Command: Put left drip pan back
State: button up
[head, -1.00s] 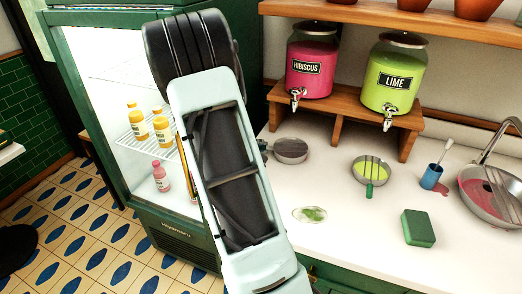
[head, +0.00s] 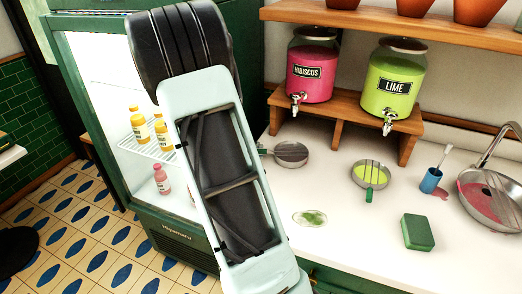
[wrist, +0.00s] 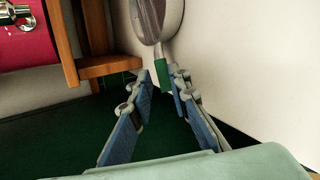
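The left drip pan (head: 291,154) is a round grey metal pan lying on the white counter, in front of the stand and below the hibiscus dispenser (head: 310,70). Its handle points left in the head view, toward my arm. In the wrist view the pan (wrist: 158,18) is at the top middle, with its green handle (wrist: 161,75) pointing down between my fingertips. My gripper (wrist: 162,80) is open, one finger on each side of the handle end, with no clear contact. The gripper is hidden behind my arm in the head view.
A wooden stand (head: 337,125) holds the hibiscus and lime (head: 392,85) dispensers. Right of the left pan are another pan (head: 370,174) with green liquid, a blue cup (head: 431,180), a green sponge (head: 418,232) and a sink bowl (head: 492,198). A green spill (head: 310,218) lies in front.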

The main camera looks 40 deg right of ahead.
jog(key=p+v, duration=0.1)
jog(key=v, duration=0.7)
